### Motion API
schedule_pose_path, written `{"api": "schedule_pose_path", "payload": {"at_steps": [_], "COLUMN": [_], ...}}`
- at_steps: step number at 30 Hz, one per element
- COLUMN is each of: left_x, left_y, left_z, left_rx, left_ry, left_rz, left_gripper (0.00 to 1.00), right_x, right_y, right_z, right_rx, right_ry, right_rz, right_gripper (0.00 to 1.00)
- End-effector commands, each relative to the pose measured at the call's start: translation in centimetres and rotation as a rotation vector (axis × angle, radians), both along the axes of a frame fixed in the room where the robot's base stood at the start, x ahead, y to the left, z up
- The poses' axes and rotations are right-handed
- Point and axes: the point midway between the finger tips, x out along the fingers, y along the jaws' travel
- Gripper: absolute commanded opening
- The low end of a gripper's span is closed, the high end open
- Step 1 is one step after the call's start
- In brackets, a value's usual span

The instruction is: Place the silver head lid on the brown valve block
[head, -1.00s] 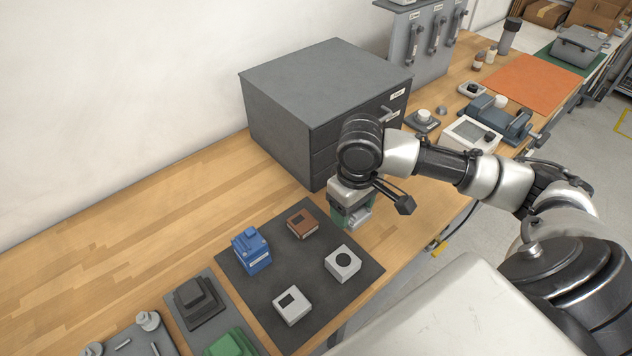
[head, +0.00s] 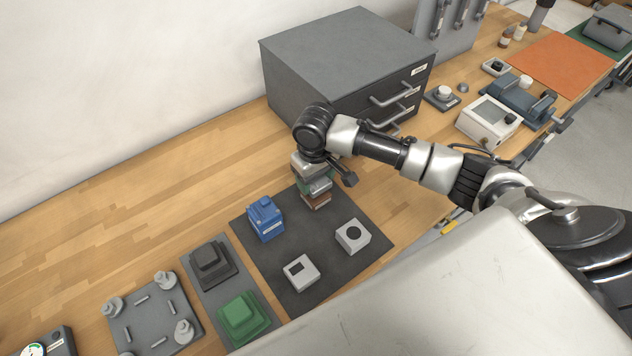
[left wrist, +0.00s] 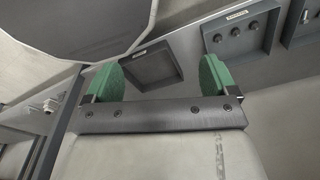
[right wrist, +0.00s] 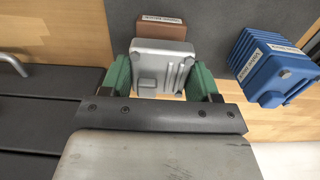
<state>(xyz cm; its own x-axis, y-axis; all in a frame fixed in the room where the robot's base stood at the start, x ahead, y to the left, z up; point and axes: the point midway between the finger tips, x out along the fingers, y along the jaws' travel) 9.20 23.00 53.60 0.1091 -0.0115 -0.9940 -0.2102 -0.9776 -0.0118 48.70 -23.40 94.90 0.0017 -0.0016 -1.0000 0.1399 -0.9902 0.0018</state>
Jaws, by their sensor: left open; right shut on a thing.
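The silver head lid (right wrist: 163,66) is gripped between the green pads of my right gripper (right wrist: 164,78), with ribs and a small raised block showing. In the head view my right gripper (head: 313,175) holds the lid (head: 320,187) over the brown valve block (head: 317,202) on the dark mat. In the right wrist view the brown block (right wrist: 161,28) shows beyond the lid's far edge, partly covered by it. I cannot tell whether the two touch. My left gripper (left wrist: 163,78) is open and empty in the left wrist view, away from the mat.
The dark mat (head: 325,285) also bears a blue finned block (head: 265,219) and two silver blocks, one with a square opening (head: 301,272), one with a round one (head: 353,236). A grey drawer cabinet (head: 340,50) stands behind. Black and green parts (head: 240,316) lie left.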

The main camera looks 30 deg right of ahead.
Motion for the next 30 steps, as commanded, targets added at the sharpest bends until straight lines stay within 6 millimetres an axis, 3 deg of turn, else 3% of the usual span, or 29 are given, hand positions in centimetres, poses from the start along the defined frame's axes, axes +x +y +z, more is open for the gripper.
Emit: {"api": "schedule_pose_path", "payload": {"at_steps": [6,17,18,22,30], "left_x": [-0.9,-1.2,-1.2,-1.2,-1.2], "left_y": [0.1,0.5,0.6,0.6,0.6], "left_z": [0.6,0.5,0.5,0.5,0.5], "left_rx": [0.002,0.008,0.008,0.009,0.009], "left_ry": [0.013,0.020,0.020,0.020,0.020], "left_rz": [-0.002,-0.004,-0.004,-0.004,-0.003], "left_gripper": [0.87,0.87,0.87,0.87,0.87], "right_x": [-0.1,-0.1,-0.1,-0.1,-0.1], "right_y": [-0.1,-0.1,0.0,-0.1,-0.1], "right_z": [-2.6,-3.0,-3.0,-3.0,-3.0], "right_rx": [-0.001,0.000,0.000,0.000,-0.001], "right_ry": [0.002,0.001,0.001,0.001,0.001], "right_rz": [0.000,0.000,0.000,0.000,0.000], "right_gripper": [0.30,0.30,0.64,0.84,0.87]}}
